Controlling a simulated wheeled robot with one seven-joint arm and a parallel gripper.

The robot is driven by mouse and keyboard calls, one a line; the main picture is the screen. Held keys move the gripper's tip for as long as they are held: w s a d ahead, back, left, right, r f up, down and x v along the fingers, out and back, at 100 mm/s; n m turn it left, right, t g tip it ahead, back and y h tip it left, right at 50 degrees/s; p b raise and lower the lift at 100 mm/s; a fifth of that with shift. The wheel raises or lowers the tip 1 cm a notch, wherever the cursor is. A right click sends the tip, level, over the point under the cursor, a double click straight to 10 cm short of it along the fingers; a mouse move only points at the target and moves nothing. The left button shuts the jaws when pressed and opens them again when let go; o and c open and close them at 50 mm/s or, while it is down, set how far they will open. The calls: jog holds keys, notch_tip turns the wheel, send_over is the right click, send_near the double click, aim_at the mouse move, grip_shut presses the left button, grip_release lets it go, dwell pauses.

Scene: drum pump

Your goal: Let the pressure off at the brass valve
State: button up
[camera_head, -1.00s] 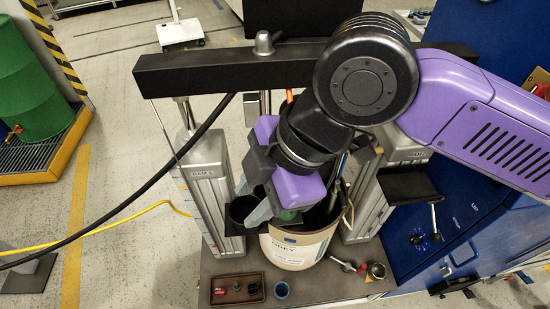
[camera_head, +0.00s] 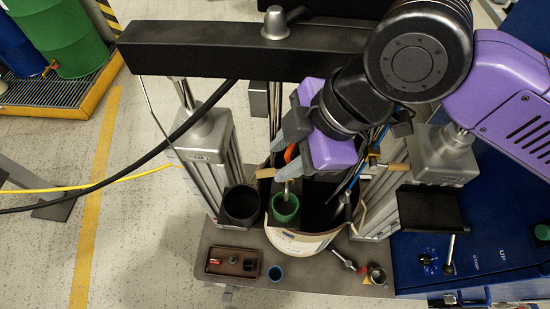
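My gripper (camera_head: 287,150) is over the back left part of the drum (camera_head: 297,243), pointing left, with its grey fingers apart. An orange-red curved piece (camera_head: 291,153) shows between the fingers; I cannot tell whether they touch it. A short metal stem (camera_head: 287,188) shows below it, over a green cup (camera_head: 285,208). Small brass-coloured pieces show left of the gripper (camera_head: 265,173) and at the right of the drum (camera_head: 399,167). I cannot tell which of them, if any, is the brass valve. My gripper and wrist hide part of the pump.
A black crossbeam (camera_head: 240,58) spans the two grey columns (camera_head: 205,150) behind my gripper. A black cup (camera_head: 241,205) sits left of the green one. A black hose (camera_head: 150,182) runs left.

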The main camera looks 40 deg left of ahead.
aim_at(267, 172)
jog(key=shift+x, duration=2.7)
grip_shut()
